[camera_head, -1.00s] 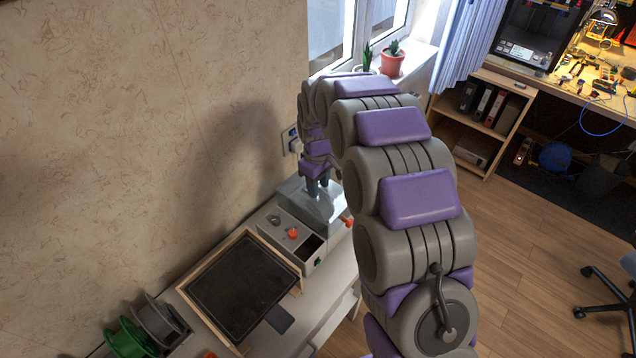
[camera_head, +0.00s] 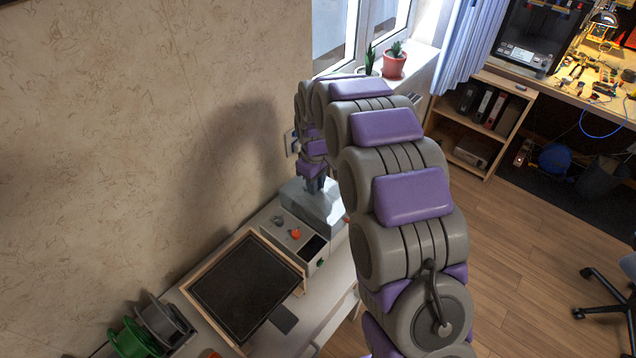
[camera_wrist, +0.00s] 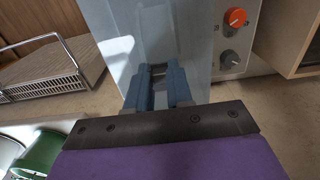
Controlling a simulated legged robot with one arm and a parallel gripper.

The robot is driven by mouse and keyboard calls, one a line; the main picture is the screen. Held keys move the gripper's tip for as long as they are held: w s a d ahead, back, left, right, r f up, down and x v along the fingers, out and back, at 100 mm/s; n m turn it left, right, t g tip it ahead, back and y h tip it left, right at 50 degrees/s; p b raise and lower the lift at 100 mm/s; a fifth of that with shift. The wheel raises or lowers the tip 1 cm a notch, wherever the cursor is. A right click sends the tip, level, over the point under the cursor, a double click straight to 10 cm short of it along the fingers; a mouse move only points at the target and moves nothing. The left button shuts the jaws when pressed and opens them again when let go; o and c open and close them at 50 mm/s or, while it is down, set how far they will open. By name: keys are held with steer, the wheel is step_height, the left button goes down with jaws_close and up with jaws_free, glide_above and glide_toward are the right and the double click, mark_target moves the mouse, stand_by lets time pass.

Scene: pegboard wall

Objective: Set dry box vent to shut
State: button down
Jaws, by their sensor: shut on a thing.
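The dry box is the grey-blue box (camera_head: 322,208) at the back of the bench, below the window side of the wall. In the wrist view, its smooth pale surface (camera_wrist: 205,40) fills the middle. My gripper (camera_head: 315,187) is at the top of the box, pointing down in the head view. In the wrist view, my gripper's blue fingers (camera_wrist: 158,72) are shut on a small part of the box, taken to be the vent tab. The fingers hide most of that tab, and the vent's setting cannot be read.
A control panel with an orange knob (camera_head: 295,233) and a grey knob (camera_wrist: 229,60) stands beside the box. A dark framed plate (camera_head: 245,285) lies nearer on the bench. Spools (camera_head: 160,322) sit at lower left. A wire rack (camera_wrist: 45,70) shows in the wrist view.

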steer(key=shift+w+a+r+p, duration=0.15)
steer(key=shift+w+a+p, duration=0.4)
steer(key=shift+a, duration=0.2)
steer(key=shift+d, duration=0.1)
steer(key=c, duration=1.5)
jaws_free()
steer(key=o, duration=0.3)
steer(key=shift+w+f, duration=0.2)
steer(key=shift+o, duration=1)
steer(key=shift+s+a, duration=0.1)
steer(key=shift+a, duration=0.25)
steer(key=shift+d+r, duration=0.1)
